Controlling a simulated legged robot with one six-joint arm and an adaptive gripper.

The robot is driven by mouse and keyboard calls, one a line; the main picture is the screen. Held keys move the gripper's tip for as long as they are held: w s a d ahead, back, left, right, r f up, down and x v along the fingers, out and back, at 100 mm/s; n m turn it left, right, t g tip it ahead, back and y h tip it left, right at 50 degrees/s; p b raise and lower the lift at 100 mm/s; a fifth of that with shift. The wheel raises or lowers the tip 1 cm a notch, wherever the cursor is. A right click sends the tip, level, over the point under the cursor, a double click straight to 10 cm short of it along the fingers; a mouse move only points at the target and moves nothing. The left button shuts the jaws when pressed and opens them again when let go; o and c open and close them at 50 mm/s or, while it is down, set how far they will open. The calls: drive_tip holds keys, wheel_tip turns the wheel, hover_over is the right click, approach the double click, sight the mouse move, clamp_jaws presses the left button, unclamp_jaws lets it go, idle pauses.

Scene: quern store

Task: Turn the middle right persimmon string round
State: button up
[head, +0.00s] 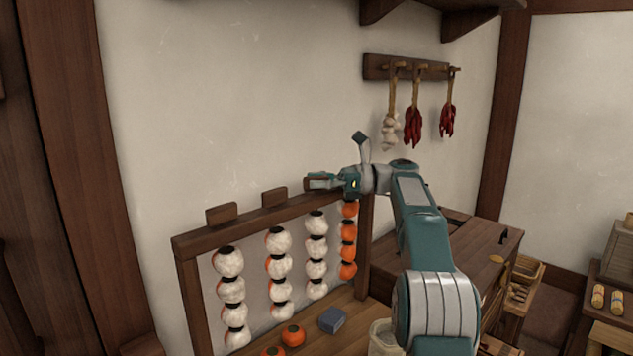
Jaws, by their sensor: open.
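A dark wooden rack (210,239) holds four hanging strings. The middle right persimmon string (316,251) shows mostly white pieces with a little orange at their left edges. The middle left string (279,265) and far left string (231,290) look alike, white with orange edges. The far right string (348,252) shows orange all over. My gripper (337,164) is open and empty, its fingers spread, by the right end of the rack's top bar. It appears above and right of the middle right string, apart from it. My gripper partly covers the top of the far right string.
Two loose persimmons (292,335) and a blue-grey block (332,320) lie on the wooden surface below the rack. A pale container (381,341) stands beside my arm. Garlic (390,131) and red chillies (413,127) hang from a peg rail on the wall. A wooden chest (462,262) stands behind my arm.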

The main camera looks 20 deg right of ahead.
drive_tip(key=v, duration=0.7)
drive_tip(key=shift+d, duration=0.35)
drive_tip(key=shift+o, duration=0.3)
drive_tip(key=shift+a, duration=0.1)
